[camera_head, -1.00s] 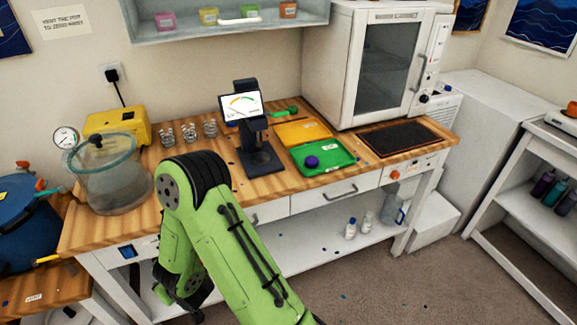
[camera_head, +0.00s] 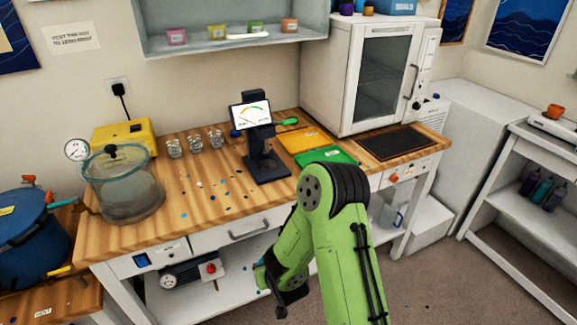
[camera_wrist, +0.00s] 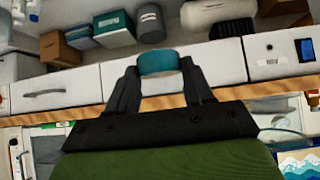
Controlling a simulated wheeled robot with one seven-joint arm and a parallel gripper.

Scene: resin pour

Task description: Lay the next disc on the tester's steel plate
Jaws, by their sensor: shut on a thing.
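My gripper (camera_wrist: 158,85) is shut on a teal disc (camera_wrist: 158,61), which sits between its fingertips in the wrist view. In the head view my gripper (camera_head: 275,283) hangs low in front of the bench, below the worktop, and a sliver of teal shows at its tip. The tester (camera_head: 258,125) stands on the bench with its dial screen lit. Its steel plate is low on the dark base (camera_head: 267,168); I see no disc on it, though the detail is small. The green tray (camera_head: 312,158) is partly hidden behind my arm.
A yellow tray (camera_head: 303,138) and dark mat (camera_head: 392,146) lie right of the tester. Several glass jars (camera_head: 195,143) and a clear vacuum pot (camera_head: 122,190) stand left. Small blue and white specks dot the worktop. Drawers front the bench.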

